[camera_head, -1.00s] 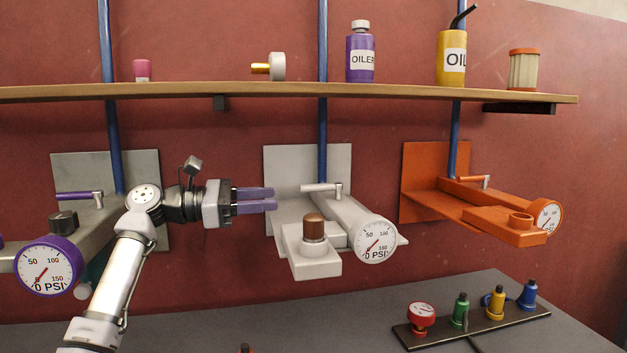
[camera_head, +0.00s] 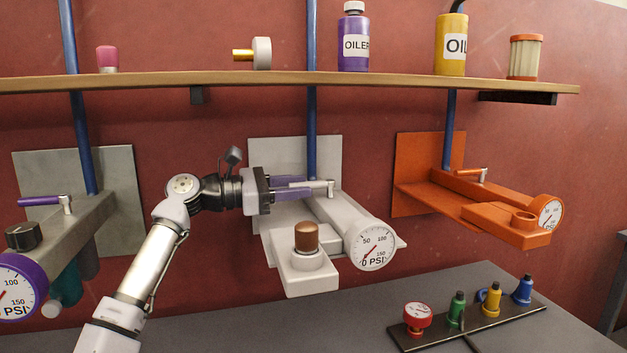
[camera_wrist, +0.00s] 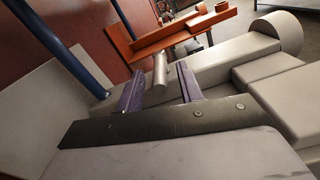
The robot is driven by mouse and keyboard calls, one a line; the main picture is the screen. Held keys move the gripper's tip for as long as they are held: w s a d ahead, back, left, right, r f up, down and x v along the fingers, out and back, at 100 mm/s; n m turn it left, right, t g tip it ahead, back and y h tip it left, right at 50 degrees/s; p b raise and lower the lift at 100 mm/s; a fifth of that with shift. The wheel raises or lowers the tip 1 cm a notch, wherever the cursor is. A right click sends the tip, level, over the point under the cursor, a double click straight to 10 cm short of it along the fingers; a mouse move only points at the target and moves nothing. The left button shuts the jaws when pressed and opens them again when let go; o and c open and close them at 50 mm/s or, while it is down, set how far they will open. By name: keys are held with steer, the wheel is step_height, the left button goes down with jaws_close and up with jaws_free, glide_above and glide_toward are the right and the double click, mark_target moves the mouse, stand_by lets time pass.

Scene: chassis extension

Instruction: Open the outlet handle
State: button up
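The pale grey middle unit (camera_head: 345,213) is fixed to a plate on the red wall. Its lever handle (camera_head: 320,187) lies level, pointing left, near the top. My gripper (camera_head: 308,188), with purple fingers, reaches in from the left at that handle. In the wrist view, my gripper (camera_wrist: 158,82) is open, with the end of the pale handle (camera_wrist: 160,70) between its fingers and gaps visible on both sides. The fingers hide part of the handle in the head view. A purple handle (camera_head: 38,201) on the left unit and an orange handle (camera_head: 470,172) on the right unit also show.
A brown-capped part (camera_head: 306,238) and a gauge (camera_head: 372,247) stick out below the handle. A wooden shelf (camera_head: 200,80) with bottles runs above. A blue pipe (camera_head: 311,120) rises behind the handle. The grey table (camera_head: 370,310) holds a rack of small fittings.

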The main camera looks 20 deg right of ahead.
mark_target(314, 185)
steer(key=shift+d+p, duration=0.35)
steer(key=shift+d, duration=1.65)
steer(key=shift+c, duration=0.5)
jaws_close()
